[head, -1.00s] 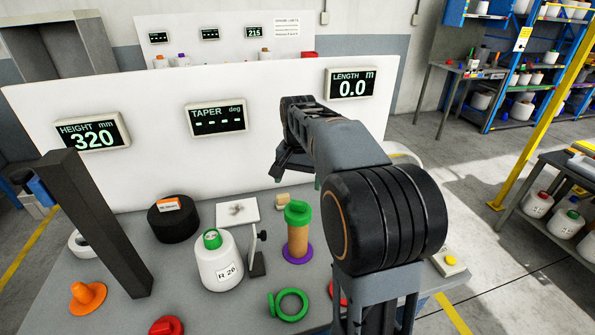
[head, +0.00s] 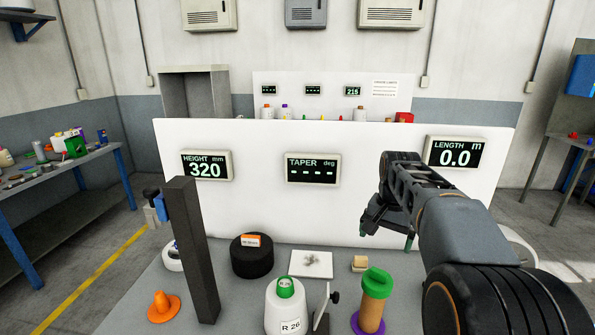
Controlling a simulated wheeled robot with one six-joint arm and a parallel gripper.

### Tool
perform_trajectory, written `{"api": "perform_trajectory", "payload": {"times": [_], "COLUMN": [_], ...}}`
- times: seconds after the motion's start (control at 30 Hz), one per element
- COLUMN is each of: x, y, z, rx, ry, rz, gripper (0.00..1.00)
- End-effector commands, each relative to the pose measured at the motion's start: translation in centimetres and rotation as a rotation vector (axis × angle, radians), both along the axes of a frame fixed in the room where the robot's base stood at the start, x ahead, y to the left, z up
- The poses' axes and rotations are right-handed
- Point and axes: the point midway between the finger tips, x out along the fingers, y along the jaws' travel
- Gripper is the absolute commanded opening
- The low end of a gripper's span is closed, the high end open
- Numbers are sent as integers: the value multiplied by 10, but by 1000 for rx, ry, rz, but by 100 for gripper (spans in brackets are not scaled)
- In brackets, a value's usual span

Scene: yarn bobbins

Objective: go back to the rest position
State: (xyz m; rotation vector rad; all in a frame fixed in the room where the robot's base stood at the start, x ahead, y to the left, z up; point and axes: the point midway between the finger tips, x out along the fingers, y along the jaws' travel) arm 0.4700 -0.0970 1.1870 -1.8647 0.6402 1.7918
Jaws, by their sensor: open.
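My gripper (head: 388,228) is at the right in the head view, raised above the table and in front of the white panel. Its jaws are open and I see nothing between them. My own arm fills the lower right and hides part of the table and panel. Below and left of the gripper, a tan bobbin with a green top and purple base (head: 372,300) stands upright on the table, apart from it. A white cone labelled R 26 (head: 284,312) stands left of that bobbin.
A dark upright post (head: 193,250) stands at the table's left. A black round block (head: 252,257), an orange cone piece (head: 163,307) and a white plate (head: 311,264) are on the table. The white panel (head: 270,215) carries displays reading 320, dashes and 0.0.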

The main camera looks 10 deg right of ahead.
Motion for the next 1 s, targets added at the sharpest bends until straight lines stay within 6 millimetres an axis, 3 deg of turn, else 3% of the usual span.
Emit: {"api": "perform_trajectory", "payload": {"times": [0.03,0.2,0.4,0.6,0.73,1.0], "x": [0,-35,-101,-151,-165,-167], "y": [0,19,57,81,89,94], "z": [-18,-49,-75,-91,-89,-83], "rx": [-2,-31,-89,-120,-127,-134], "ry": [0,-60,-173,-254,-286,-311], "rz": [55,263,512,627,653,663], "gripper": [100,100,100,100,100,100]}}
